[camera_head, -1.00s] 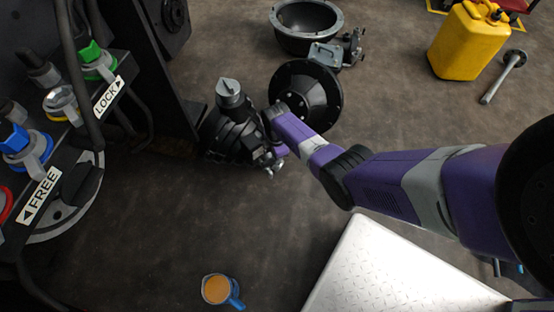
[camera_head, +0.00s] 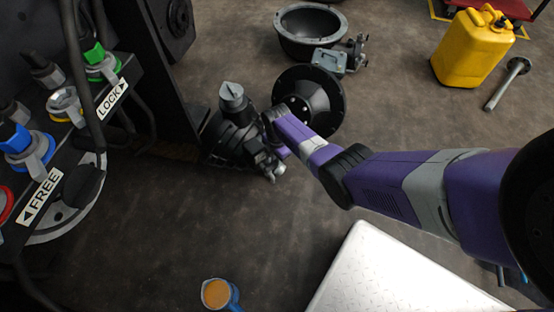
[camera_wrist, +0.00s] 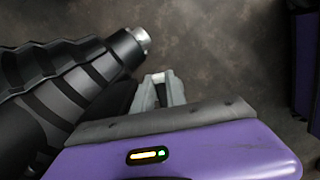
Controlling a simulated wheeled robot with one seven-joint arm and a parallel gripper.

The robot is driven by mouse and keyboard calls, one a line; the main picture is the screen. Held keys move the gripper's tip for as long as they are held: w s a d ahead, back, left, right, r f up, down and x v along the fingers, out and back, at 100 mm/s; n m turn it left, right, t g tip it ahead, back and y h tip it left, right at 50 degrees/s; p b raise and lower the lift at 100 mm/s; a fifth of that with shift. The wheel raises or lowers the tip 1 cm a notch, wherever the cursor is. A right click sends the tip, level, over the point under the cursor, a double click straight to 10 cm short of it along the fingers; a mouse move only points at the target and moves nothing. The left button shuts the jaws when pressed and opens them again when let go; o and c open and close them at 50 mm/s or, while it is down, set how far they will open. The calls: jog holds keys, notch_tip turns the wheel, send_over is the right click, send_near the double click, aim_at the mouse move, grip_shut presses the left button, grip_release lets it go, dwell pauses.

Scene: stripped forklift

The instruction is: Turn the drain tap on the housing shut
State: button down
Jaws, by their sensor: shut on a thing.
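The black ribbed housing (camera_head: 232,137), with a grey cap (camera_head: 231,96) on top, is left of centre in the head view. Its ribbed side (camera_wrist: 60,90) and a silver end (camera_wrist: 139,38) fill the left of the wrist view. My gripper (camera_head: 271,168) is low at the housing's right side. In the wrist view my gripper (camera_wrist: 159,88) shows grey fingers close together beside the housing. They are shut on a small part, apparently the drain tap, which they mostly hide. Its exact handle angle cannot be made out.
A black flanged disc (camera_head: 322,105) stands right behind my wrist. A black bowl (camera_head: 310,52) and yellow canister (camera_head: 474,48) are farther back. Levers line the left.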

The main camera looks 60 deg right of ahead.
jog(key=shift+w, duration=0.1)
jog(key=c, duration=1.4)
grip_release()
jog(key=shift+o, duration=0.2)
notch_tip(320, 180, up, 8)
jog(key=p, duration=0.4)
jog(key=shift+f+p, duration=0.1)
jog(key=shift+p, duration=0.25)
